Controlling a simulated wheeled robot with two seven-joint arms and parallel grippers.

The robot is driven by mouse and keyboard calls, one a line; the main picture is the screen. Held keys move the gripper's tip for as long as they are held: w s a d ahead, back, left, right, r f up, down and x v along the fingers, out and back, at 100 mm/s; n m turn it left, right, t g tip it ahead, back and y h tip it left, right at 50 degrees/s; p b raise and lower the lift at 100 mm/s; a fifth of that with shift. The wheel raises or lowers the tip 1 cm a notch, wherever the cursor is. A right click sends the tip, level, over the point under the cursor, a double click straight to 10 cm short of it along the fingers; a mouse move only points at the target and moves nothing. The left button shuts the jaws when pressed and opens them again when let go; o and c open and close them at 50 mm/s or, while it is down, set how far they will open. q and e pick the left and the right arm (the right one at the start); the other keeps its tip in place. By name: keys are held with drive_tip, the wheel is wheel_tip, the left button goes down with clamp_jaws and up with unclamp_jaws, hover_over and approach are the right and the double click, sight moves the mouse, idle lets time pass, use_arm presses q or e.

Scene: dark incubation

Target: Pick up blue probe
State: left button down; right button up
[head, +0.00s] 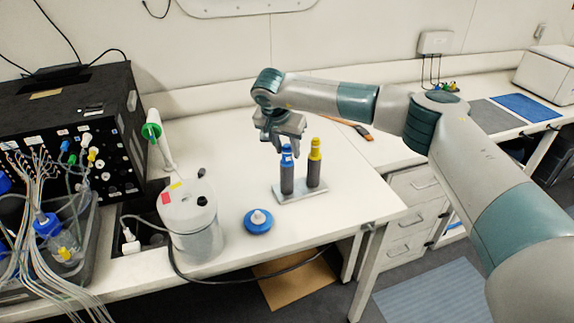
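The blue probe (287,172) is a dark grey cylinder with a blue top. It stands upright on a small pale rack (301,195) on the white table. A matching probe with a yellow top (315,165) stands upright just to its right. My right gripper (283,146) points down at the blue probe's top from above and behind. Its fingers look spread, with the blue top at or near them. I cannot tell whether they touch it. My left gripper is not in view.
A white canister (191,222) and a blue disc with a white knob (258,221) stand left of the rack. A black equipment box (70,120) with many tubes fills the left. An orange-and-black tool (352,128) lies behind. The table front right of the rack is clear.

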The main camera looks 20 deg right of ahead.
clamp_jaws()
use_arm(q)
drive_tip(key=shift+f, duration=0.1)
use_arm(e)
drive_tip(key=shift+r, duration=0.1)
